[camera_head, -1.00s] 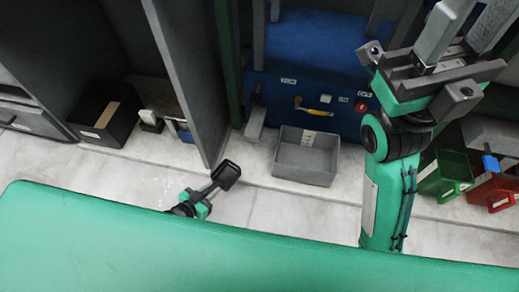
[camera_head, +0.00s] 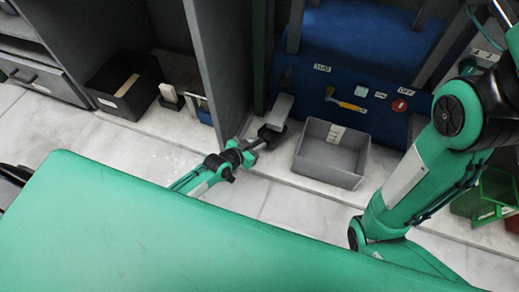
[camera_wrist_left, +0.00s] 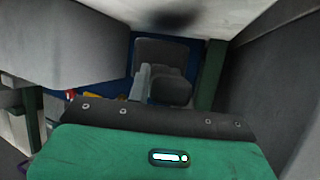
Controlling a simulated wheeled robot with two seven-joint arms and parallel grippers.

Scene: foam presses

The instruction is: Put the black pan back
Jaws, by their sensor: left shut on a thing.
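The black pan (camera_head: 272,133) is at the lower front of the blue press (camera_head: 352,75), just below a grey block (camera_head: 279,110) on the press's left side. My left gripper (camera_head: 255,144) is shut on the pan, reaching in from the lower left. In the left wrist view, a dark pan-like shape (camera_wrist_left: 172,91) lies ahead of the green gripper body, close to the grey block. I cannot tell whether the pan touches the press. My right arm crosses the right side, but its gripper is out of frame.
A grey bin (camera_head: 330,155) stands close to the right of the pan. A grey upright panel (camera_head: 218,70) stands to the left. A black bin (camera_head: 125,85) is further left, and a green bin (camera_head: 488,195) at the right. My green body covers the lower foreground.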

